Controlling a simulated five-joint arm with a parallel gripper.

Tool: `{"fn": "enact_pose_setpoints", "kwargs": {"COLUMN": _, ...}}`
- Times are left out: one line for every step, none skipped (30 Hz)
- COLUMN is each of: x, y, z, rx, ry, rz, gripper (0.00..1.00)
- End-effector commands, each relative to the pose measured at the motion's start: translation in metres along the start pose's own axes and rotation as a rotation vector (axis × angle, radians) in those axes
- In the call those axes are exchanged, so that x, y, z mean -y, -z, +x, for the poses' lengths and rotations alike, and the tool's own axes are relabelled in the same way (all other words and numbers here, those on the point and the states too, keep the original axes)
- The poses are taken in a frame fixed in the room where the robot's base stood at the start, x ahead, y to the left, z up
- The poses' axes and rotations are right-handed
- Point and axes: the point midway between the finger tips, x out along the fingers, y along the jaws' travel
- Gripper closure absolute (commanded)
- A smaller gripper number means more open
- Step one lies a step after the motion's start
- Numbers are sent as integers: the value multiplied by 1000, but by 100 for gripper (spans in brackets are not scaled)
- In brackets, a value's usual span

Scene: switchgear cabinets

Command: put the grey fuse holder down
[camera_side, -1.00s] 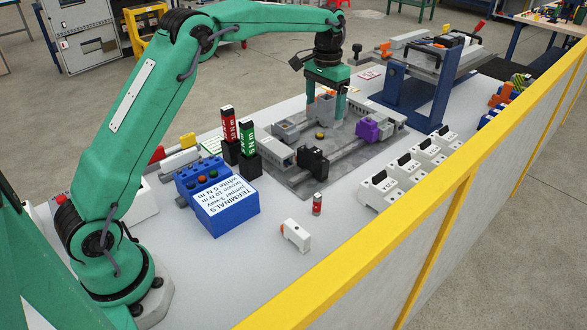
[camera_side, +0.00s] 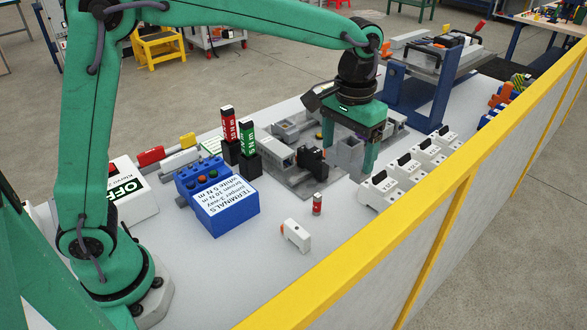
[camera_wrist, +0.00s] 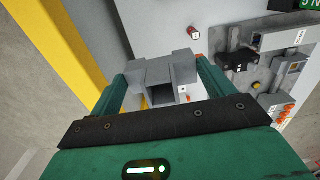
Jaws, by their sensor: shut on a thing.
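My gripper (camera_side: 349,160) is shut on the grey fuse holder (camera_side: 347,152), with one green finger on each side of it. In the side view they are over the front right of the grey plate, by the bare white table; I cannot tell whether the holder touches anything below. In the wrist view the holder (camera_wrist: 160,72) sits between the fingertips of my gripper (camera_wrist: 160,80), and its stepped body and dark opening show. My fingers hide part of its sides.
White numbered blocks (camera_side: 400,172) stand in a row just right of my gripper. A black block (camera_side: 312,160) is just left. A red fuse (camera_side: 317,204) and a white block (camera_side: 296,234) stand on the table in front. The yellow-topped barrier (camera_side: 430,185) runs along the right.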

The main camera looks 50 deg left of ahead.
Motion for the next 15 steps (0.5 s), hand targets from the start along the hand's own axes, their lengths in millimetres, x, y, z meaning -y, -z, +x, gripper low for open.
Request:
{"fn": "enact_pose_setpoints", "kwargs": {"x": -12, "y": -17, "z": -2, "rx": -1, "ry": 0, "rz": 7, "gripper": 46}}
{"fn": "enact_pose_setpoints", "kwargs": {"x": -17, "y": -26, "z": -2, "rx": -1, "ry": -1, "rz": 8, "gripper": 46}}
{"fn": "enact_pose_setpoints", "kwargs": {"x": -24, "y": -38, "z": -2, "rx": -1, "ry": -1, "rz": 8, "gripper": 46}}
{"fn": "enact_pose_setpoints", "kwargs": {"x": -28, "y": -47, "z": -2, "rx": -1, "ry": -1, "rz": 7, "gripper": 46}}
{"fn": "enact_pose_setpoints", "kwargs": {"x": -33, "y": -56, "z": -2, "rx": -1, "ry": -1, "rz": 8, "gripper": 46}}
{"fn": "enact_pose_setpoints", "kwargs": {"x": -38, "y": -68, "z": -2, "rx": -1, "ry": 0, "rz": 8, "gripper": 46}}
{"fn": "enact_pose_setpoints", "kwargs": {"x": -42, "y": -78, "z": -2, "rx": -1, "ry": -1, "rz": 7, "gripper": 46}}
{"fn": "enact_pose_setpoints", "kwargs": {"x": -45, "y": -87, "z": -1, "rx": -1, "ry": -1, "rz": 8, "gripper": 46}}
{"fn": "enact_pose_setpoints", "kwargs": {"x": -49, "y": -99, "z": 0, "rx": -1, "ry": -1, "rz": 8, "gripper": 46}}
{"fn": "enact_pose_setpoints", "kwargs": {"x": -52, "y": -108, "z": 0, "rx": -1, "ry": -1, "rz": 7, "gripper": 46}}
{"fn": "enact_pose_setpoints", "kwargs": {"x": -54, "y": -118, "z": 2, "rx": -1, "ry": -1, "rz": 8, "gripper": 46}}
{"fn": "enact_pose_setpoints", "kwargs": {"x": -57, "y": -130, "z": 3, "rx": 0, "ry": 0, "rz": 7, "gripper": 46}}
{"fn": "enact_pose_setpoints", "kwargs": {"x": -59, "y": -140, "z": 4, "rx": -1, "ry": -1, "rz": 7, "gripper": 46}}
{"fn": "enact_pose_setpoints", "kwargs": {"x": -60, "y": -149, "z": 5, "rx": -1, "ry": -1, "rz": 8, "gripper": 46}}
{"fn": "enact_pose_setpoints", "kwargs": {"x": -62, "y": -161, "z": 6, "rx": -1, "ry": -1, "rz": 7, "gripper": 46}}
